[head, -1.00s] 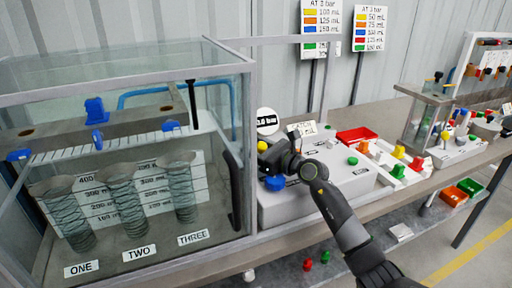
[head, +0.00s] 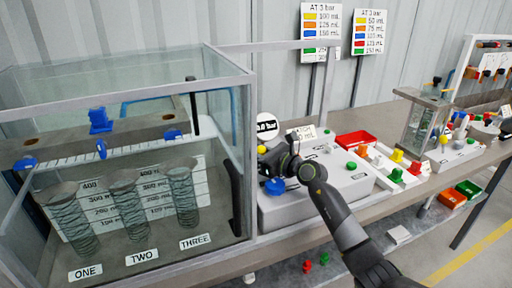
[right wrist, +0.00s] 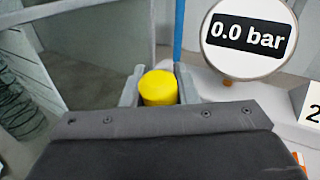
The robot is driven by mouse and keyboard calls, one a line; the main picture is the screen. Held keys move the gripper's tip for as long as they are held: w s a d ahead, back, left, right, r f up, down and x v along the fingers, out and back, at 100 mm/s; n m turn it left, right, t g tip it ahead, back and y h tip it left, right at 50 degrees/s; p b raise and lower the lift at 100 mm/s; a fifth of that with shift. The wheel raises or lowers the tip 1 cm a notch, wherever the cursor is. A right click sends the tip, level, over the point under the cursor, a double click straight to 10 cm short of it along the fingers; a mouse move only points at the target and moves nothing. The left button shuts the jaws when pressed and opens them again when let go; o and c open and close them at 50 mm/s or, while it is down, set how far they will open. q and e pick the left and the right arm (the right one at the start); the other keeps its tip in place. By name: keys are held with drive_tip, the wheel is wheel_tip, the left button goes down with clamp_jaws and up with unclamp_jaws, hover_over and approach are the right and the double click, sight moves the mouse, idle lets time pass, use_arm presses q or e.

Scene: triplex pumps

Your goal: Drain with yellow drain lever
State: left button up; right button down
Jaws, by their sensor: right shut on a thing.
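The yellow drain lever (right wrist: 159,88) shows as a yellow cylinder tip between my right gripper's fingers (right wrist: 160,90) in the right wrist view. My right gripper (head: 268,158) is shut on it. In the head view the yellow tip (head: 262,149) shows at the gripper's end, above the blue knob (head: 275,186) on the white pump box. The lever's lower part is hidden. The round gauge (right wrist: 247,38) beside it reads 0.0 bar. My left gripper is not in view.
A glass tank (head: 245,205) with columns marked ONE, TWO and THREE stands close on the left. A white block with coloured knobs (head: 396,156) and a red tray (head: 355,139) lie to the right. Wall charts hang behind.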

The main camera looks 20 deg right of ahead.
drive_tip(key=shift+w+r+m+g+h+p, duration=0.25)
drive_tip(key=shift+w+g+p, duration=0.4)
drive_tip(key=shift+p, duration=1.25)
drive_tip(key=shift+w+m+g+h+p, duration=0.3)
drive_tip(key=shift+g+p, duration=0.55)
drive_tip(key=shift+p, duration=1)
drive_tip(key=shift+w+a+f+m+g+p, duration=0.1)
drive_tip(key=shift+w+f+m+g+p, duration=0.15)
drive_tip(key=shift+w+g+p, duration=0.3)
drive_tip(key=shift+f+h, duration=0.2)
drive_tip(key=shift+h, duration=0.05)
drive_tip(key=c, duration=1.1)
unclamp_jaws()
drive_tip(key=shift+c, duration=0.2)
drive_tip(key=shift+s, duration=0.1)
drive_tip(key=b+v, duration=0.2)
drive_tip(key=v, duration=1.5)
drive_tip(key=shift+d+b, duration=0.25)
drive_tip(key=shift+b, duration=0.1)
